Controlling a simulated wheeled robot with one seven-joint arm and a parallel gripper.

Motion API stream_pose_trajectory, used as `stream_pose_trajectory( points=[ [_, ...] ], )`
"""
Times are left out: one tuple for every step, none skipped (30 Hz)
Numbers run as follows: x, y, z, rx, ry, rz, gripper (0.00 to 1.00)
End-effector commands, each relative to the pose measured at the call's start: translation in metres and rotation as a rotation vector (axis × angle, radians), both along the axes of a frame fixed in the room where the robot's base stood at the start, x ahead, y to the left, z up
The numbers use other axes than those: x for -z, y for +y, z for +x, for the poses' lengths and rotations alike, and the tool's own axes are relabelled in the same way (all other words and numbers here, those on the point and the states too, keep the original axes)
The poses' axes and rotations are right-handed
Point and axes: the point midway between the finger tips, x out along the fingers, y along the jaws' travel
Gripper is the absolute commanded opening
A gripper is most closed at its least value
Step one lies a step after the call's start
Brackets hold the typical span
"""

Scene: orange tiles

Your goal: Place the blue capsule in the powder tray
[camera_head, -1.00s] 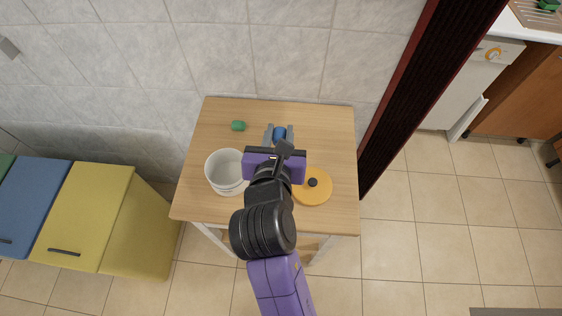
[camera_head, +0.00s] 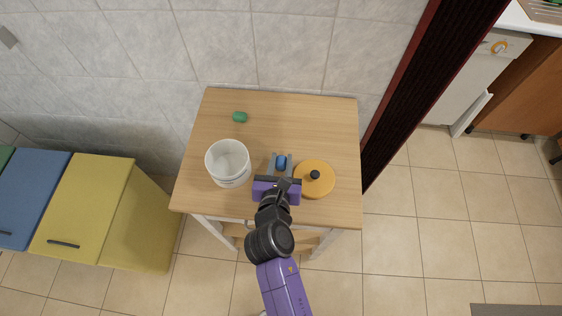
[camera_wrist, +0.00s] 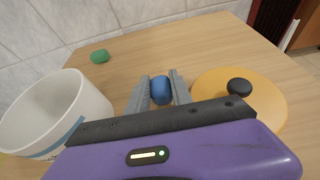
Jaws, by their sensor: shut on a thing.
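The blue capsule (camera_head: 281,163) is between the two grey fingers of my gripper (camera_head: 282,161), over the front middle of the small wooden table. In the wrist view the capsule (camera_wrist: 161,90) sits near the fingertips, with a finger on each side. My gripper (camera_wrist: 159,91) is shut on it. I cannot tell how far above the tabletop it is. The powder tray is not one I can pick out by name. A white round pot (camera_head: 229,163), open at the top, stands to the left of my gripper. It also shows at the left of the wrist view (camera_wrist: 52,113).
A yellow-orange lid (camera_head: 316,186) with a black knob lies just right of my gripper. A green capsule-like object (camera_head: 240,117) lies at the back left. The back right of the wooden table (camera_head: 325,125) is clear. A tiled wall stands behind it.

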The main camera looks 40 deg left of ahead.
Motion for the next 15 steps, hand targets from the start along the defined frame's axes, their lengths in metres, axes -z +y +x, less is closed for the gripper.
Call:
stream_pose_trajectory(
  points=[
    [0.0028,0.0003,0.0001,0.0,-0.001,0.001,0.0],
    [0.0032,0.0003,0.0001,0.0,-0.001,0.001,0.0],
    [0.0033,0.0003,0.0001,0.0,-0.001,0.001,0.0],
    [0.0029,0.0003,0.0001,0.0,-0.002,0.001,0.0],
    [0.0028,0.0003,0.0001,0.0,-0.002,0.001,0.0],
    [0.0027,0.0004,0.0001,0.0,-0.002,0.001,0.0],
    [0.0027,0.0004,0.0001,0.0,-0.001,0.001,0.0],
    [0.0027,0.0004,0.0,0.0,-0.001,0.001,0.0],
    [0.0029,0.0004,0.0,0.0,-0.001,0.001,0.0],
    [0.0036,0.0003,0.0001,0.0,-0.001,0.001,0.0],
    [0.0044,0.0003,0.0001,0.0,-0.001,0.001,0.0],
    [0.0058,0.0002,0.0001,0.0,-0.001,0.0,0.0],
    [0.006,0.0002,0.0001,0.0,-0.001,0.0,0.28],
    [0.0054,0.0003,0.0001,0.0,-0.001,0.001,0.34],
    [0.0053,0.0003,0.0001,0.0,-0.001,0.001,0.42]
  ],
)
